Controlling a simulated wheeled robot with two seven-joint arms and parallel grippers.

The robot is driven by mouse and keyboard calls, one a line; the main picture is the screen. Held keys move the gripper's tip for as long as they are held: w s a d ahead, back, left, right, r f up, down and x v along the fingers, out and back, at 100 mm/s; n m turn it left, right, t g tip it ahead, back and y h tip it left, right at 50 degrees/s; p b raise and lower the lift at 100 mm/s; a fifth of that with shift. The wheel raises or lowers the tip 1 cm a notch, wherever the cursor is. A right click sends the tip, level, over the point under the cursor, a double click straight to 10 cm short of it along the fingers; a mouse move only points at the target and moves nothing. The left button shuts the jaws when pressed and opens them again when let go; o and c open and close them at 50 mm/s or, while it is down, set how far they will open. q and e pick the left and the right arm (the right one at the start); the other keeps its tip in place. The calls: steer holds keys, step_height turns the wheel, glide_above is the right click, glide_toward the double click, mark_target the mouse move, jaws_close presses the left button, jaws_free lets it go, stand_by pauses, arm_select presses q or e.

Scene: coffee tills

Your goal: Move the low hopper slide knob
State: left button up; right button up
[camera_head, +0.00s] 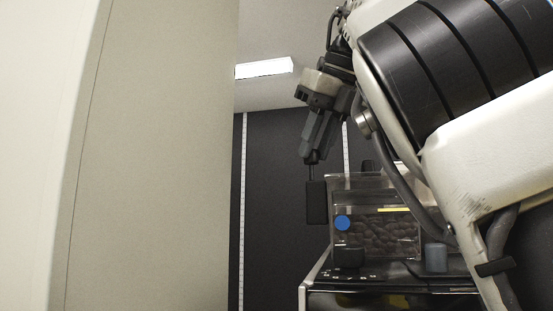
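A clear hopper (377,233) with dark beans in it sits on top of a dark machine (400,287). A round blue piece (343,222) shows at the hopper's left front. A short black block (348,258) stands below it, and a grey cylinder (436,257) stands at the hopper's lower right. I cannot tell which of these is the slide knob. My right gripper (316,204) points down just left of the hopper, seen edge-on, with its dark finger end near the blue piece. I cannot tell contact or finger gap. My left gripper is out of view.
A large beige surface (160,150) fills the left of the view, very close. My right arm covers the upper right and part of the hopper's right side. A dark wall (275,180) stands behind, with open space between the beige surface and my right gripper.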

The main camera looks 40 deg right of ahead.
jaws_close()
arm_select(q)
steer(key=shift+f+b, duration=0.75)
steer(key=shift+b, duration=0.05)
arm_select(e)
steer(key=shift+f, duration=0.85)
steer(key=o, duration=0.8)
jaws_free()
arm_select(q)
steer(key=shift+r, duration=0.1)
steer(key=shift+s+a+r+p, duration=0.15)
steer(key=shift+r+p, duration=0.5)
steer(key=shift+p, duration=0.55)
arm_select(e)
steer(key=v, duration=0.7)
steer(key=shift+s+r, duration=0.2)
steer(key=shift+r, duration=0.05)
